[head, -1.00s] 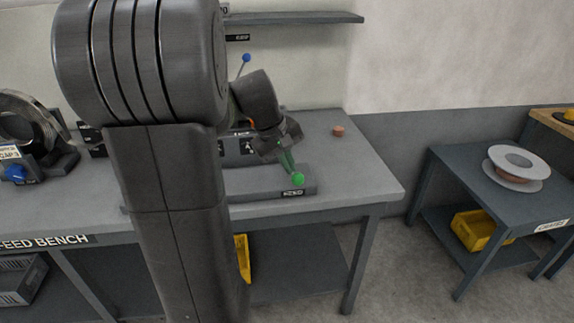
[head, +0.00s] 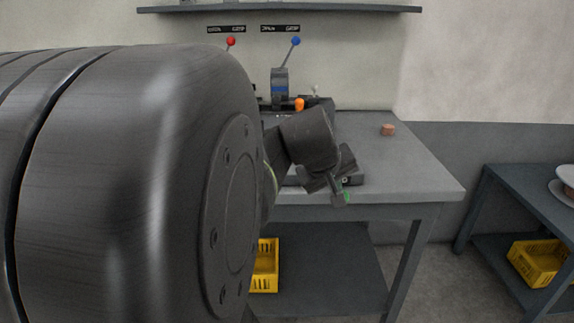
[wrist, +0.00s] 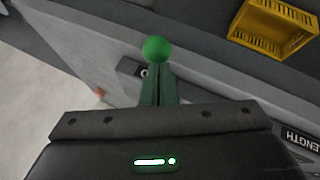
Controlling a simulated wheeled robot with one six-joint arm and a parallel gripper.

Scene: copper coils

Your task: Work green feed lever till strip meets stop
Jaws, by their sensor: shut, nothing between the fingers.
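The feed lever's green ball knob (wrist: 156,48) shows in the wrist view just beyond my fingertips. In the head view my gripper (head: 340,198) hangs tilted down over the bench's front edge. The strip and the stop cannot be made out behind my arm.
A red-knobbed lever (head: 231,41) and a blue-knobbed lever (head: 295,41) stand at the back, with an orange knob (head: 299,104) below. A small copper piece (head: 388,130) sits on the clear right part of the bench (head: 415,170). A yellow crate (head: 265,268) is underneath.

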